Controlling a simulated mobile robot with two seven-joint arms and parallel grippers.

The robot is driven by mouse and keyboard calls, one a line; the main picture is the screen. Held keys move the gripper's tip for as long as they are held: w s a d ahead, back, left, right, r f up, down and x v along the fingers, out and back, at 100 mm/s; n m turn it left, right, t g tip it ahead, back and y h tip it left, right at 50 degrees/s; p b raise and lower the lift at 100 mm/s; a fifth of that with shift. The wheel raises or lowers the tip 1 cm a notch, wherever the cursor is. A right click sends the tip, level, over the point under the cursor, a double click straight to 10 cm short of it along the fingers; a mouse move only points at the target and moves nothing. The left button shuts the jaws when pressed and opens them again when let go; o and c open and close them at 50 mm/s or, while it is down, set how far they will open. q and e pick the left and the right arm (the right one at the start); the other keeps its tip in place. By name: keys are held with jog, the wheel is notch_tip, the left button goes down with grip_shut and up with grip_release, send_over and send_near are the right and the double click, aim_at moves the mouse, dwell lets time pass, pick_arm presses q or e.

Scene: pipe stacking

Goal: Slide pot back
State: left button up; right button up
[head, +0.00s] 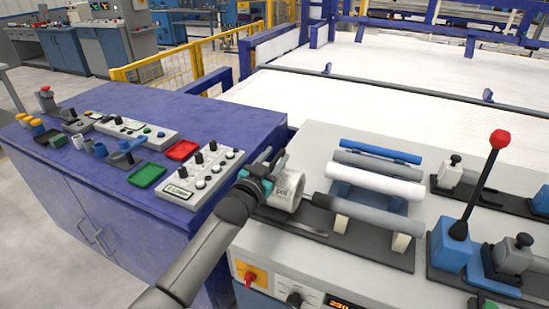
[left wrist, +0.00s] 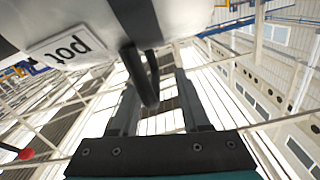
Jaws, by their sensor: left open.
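The white pot (head: 286,190), a short cylinder with a "pot" label, lies on its side on the grey machine top, left of the pipes. My left gripper (head: 264,168) is at the pot's left side, with its jaws open. In the left wrist view, the pot (left wrist: 90,18) fills the upper left. A dark handle-like bar (left wrist: 140,78) extends from it between the open fingers of the left gripper (left wrist: 155,82); contact cannot be told. My right gripper is not in view.
Blue, grey and white pipes (head: 375,183) lie on a rack right of the pot. A lever with a red knob (head: 500,139) stands further right. A blue cabinet (head: 100,185) with control boxes and trays is left. A white surface (head: 370,105) lies behind.

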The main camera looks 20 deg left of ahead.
pick_arm(q)
jog(key=shift+s+d, duration=0.1)
jog(key=shift+s, duration=0.5)
jog(key=s+p, duration=0.2)
jog(key=s, duration=1.2)
jog(key=shift+a+p, duration=0.35)
